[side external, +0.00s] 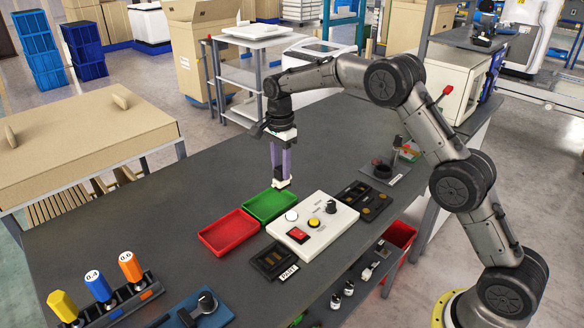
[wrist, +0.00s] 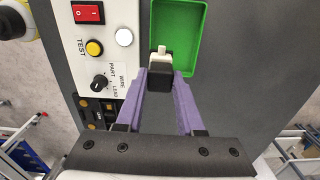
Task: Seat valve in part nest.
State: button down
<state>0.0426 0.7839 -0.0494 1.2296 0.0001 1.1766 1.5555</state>
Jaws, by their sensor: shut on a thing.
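My gripper (side external: 282,176) has purple fingers pointing down and is shut on a small black-and-white part, which looks like the valve (wrist: 160,70). In the side view the valve's pale end (side external: 283,185) is at the back edge of the green tray (side external: 268,206); its height above the table is hard to tell. In the wrist view the valve overlaps the near end of the green tray (wrist: 178,40). A black tray with recesses and a "PART" label (side external: 273,260) may be the part nest; it sits in front of the white control box.
The white control box (side external: 314,226) with switch, buttons and knob stands right of the trays. A red tray (side external: 229,234) is left of the green one. Another black recessed tray (side external: 362,200) lies behind the box. Screwdrivers (side external: 98,285) stand front left. The table's back left is clear.

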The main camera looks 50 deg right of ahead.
jog(key=s+a, duration=0.7)
jog(key=a, duration=0.3)
send_over(273, 259)
jog(key=shift+f, duration=2.35)
jog(key=shift+f, duration=0.95)
jog(key=shift+c, duration=0.2)
grip_release()
jog(key=shift+r, duration=0.15)
notch_tip(273, 259, up, 7)
dwell(0.9)
